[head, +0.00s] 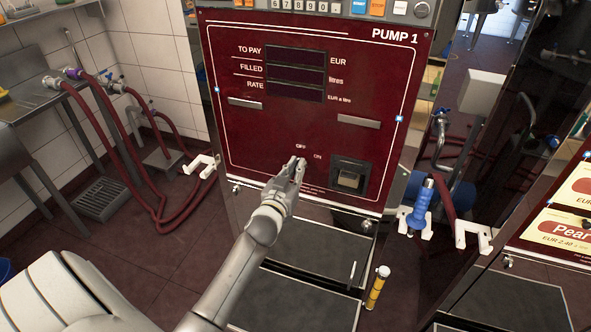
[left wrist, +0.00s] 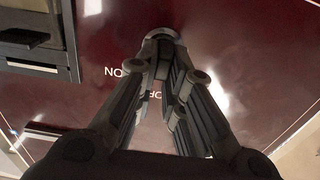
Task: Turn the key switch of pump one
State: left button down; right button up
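The dark red panel of pump one (head: 300,125) faces me, with the words OFF and ON low on it. My left gripper (head: 297,165) is at the panel just below these words. In the left wrist view its fingers (left wrist: 163,68) come close together at the key switch (left wrist: 160,34), whose round metal collar shows beyond the tips. The fingers appear closed on the key; they hide most of it, so its angle cannot be told. The head view shows the switch hidden behind the gripper. My right gripper is in neither view.
A dark card or receipt unit (head: 350,178) sits right of the switch. A blue nozzle (head: 422,203) hangs at a white holder on the pump's right. A yellow cylinder (head: 377,288) stands low in front. Red hoses (head: 160,205) lie at the left.

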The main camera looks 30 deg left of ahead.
pick_arm(q)
jog(key=shift+m, duration=0.3)
jog(key=m, duration=0.7)
jog(key=d+m, duration=0.1)
jog(key=m, duration=0.3)
jog(key=shift+w+f, duration=0.1)
jog(key=shift+f, duration=0.25)
jog(key=shift+m, duration=0.3)
jog(key=c, duration=1.5)
grip_release()
jog(key=shift+d, duration=0.1)
jog(key=v, duration=1.2)
jog(key=shift+f, duration=0.1)
